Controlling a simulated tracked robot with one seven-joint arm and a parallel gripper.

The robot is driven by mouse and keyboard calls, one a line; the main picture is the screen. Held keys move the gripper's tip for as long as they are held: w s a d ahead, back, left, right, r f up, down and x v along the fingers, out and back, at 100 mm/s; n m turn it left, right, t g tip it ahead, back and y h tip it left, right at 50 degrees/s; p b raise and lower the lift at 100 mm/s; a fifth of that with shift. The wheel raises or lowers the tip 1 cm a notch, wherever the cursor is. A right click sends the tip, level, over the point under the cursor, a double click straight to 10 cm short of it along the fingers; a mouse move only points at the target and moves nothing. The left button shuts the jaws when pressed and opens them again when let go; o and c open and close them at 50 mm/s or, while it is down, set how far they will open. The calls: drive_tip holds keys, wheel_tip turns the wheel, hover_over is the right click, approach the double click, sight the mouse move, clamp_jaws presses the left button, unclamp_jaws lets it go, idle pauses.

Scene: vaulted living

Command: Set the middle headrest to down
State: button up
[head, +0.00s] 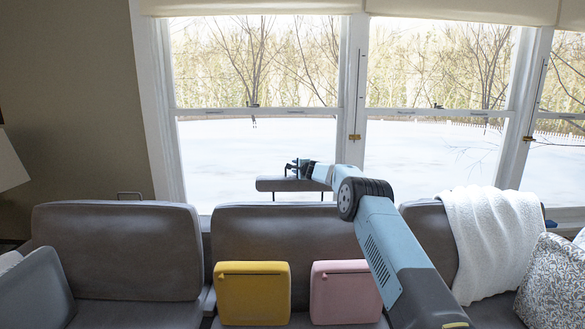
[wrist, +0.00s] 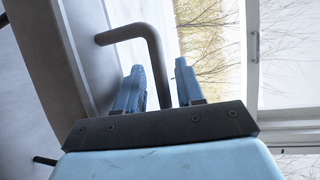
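The middle headrest (head: 290,184) is a flat grey pad. It stands raised on thin posts above the middle sofa backrest (head: 285,235), with a clear gap below it. My gripper (head: 293,165) is at the top of this pad in the head view, reaching in from the right. In the wrist view my gripper (wrist: 158,88) has its two blue fingers apart. A dark bent bar (wrist: 150,42) runs down between them, with gaps on both sides. Whether the bar belongs to the headrest is unclear. Contact with the pad cannot be told.
The left backrest (head: 118,250) has a thin dark bar (head: 130,195) behind its top. A yellow cushion (head: 253,292) and a pink cushion (head: 343,292) lean on the middle seat. A white throw (head: 492,235) covers part of the right backrest. Windows (head: 255,150) stand behind the sofa.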

drive_tip(key=shift+w, duration=0.25)
clamp_jaws()
drive_tip(key=shift+f, duration=0.1)
idle(0.5)
